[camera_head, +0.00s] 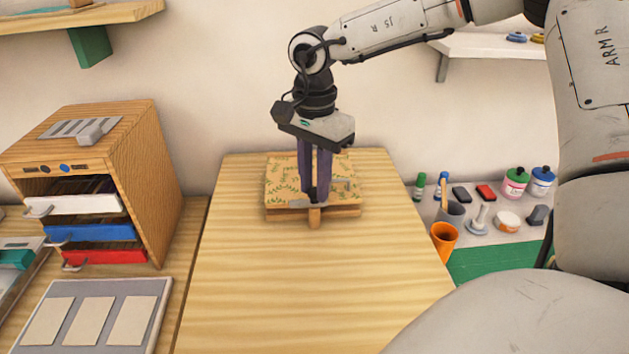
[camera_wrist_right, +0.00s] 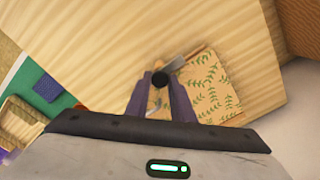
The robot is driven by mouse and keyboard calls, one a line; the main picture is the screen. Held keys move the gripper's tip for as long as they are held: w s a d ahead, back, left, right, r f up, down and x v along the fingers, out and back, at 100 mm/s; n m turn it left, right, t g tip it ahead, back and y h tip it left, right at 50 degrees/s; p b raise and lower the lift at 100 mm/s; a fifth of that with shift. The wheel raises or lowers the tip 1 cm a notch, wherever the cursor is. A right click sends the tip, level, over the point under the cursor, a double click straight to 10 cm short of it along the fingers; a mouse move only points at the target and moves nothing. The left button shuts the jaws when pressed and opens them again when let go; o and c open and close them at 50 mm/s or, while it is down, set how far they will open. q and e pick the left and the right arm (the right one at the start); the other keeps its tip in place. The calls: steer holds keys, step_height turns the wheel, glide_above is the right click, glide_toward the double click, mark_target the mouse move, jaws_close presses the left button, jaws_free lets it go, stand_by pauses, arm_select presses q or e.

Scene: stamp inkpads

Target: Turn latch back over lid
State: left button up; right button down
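A low wooden box (camera_head: 287,213) with a leaf-patterned lid (camera_head: 283,178) sits on the table, its lid down. The lid also shows in the wrist view (camera_wrist_right: 218,92). The latch is a grey metal bar (camera_wrist_right: 196,59) with a dark round knob (camera_wrist_right: 160,80), at the box's front edge. The bar reaches from the knob to the upper right in the wrist view, along the lid's edge. My right gripper (camera_head: 315,193) points down over the front of the lid. Its purple fingers stand on both sides of the knob and appear shut on it. My left gripper is out of view.
A wooden drawer cabinet (camera_head: 140,155) and a grey tray with pale pads (camera_head: 69,295) stand to the left. An orange cup (camera_head: 444,238), bottles and stamps stand to the right. The table (camera_head: 310,290) in front of the box is clear.

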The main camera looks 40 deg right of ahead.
steer(key=shift+f+m+b, duration=0.2)
steer(key=shift+m+b, duration=0.7)
steer(key=shift+b, duration=0.2)
steer(key=m+b, duration=0.2)
steer(key=shift+m, duration=0.3)
steer(key=m+b, duration=0.2)
steer(key=m, duration=0.1)
steer(key=shift+r+m, duration=0.1)
steer(key=shift+m, duration=0.2)
steer(key=m+b, duration=0.1)
steer(key=m, duration=0.1)
steer(key=shift+m+b, duration=0.3)
steer(key=shift+b, duration=0.05)
steer(key=m+b, duration=0.1)
steer(key=m, duration=0.2)
steer(key=shift+m, duration=0.3)
steer(key=m+b, duration=0.1)
steer(key=m, duration=0.1)
steer(key=shift+r+m, duration=0.1)
steer(key=shift+m, duration=0.2)
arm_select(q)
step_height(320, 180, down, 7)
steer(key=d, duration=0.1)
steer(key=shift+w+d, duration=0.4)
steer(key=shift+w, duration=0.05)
arm_select(e)
steer(key=shift+m, duration=0.6)
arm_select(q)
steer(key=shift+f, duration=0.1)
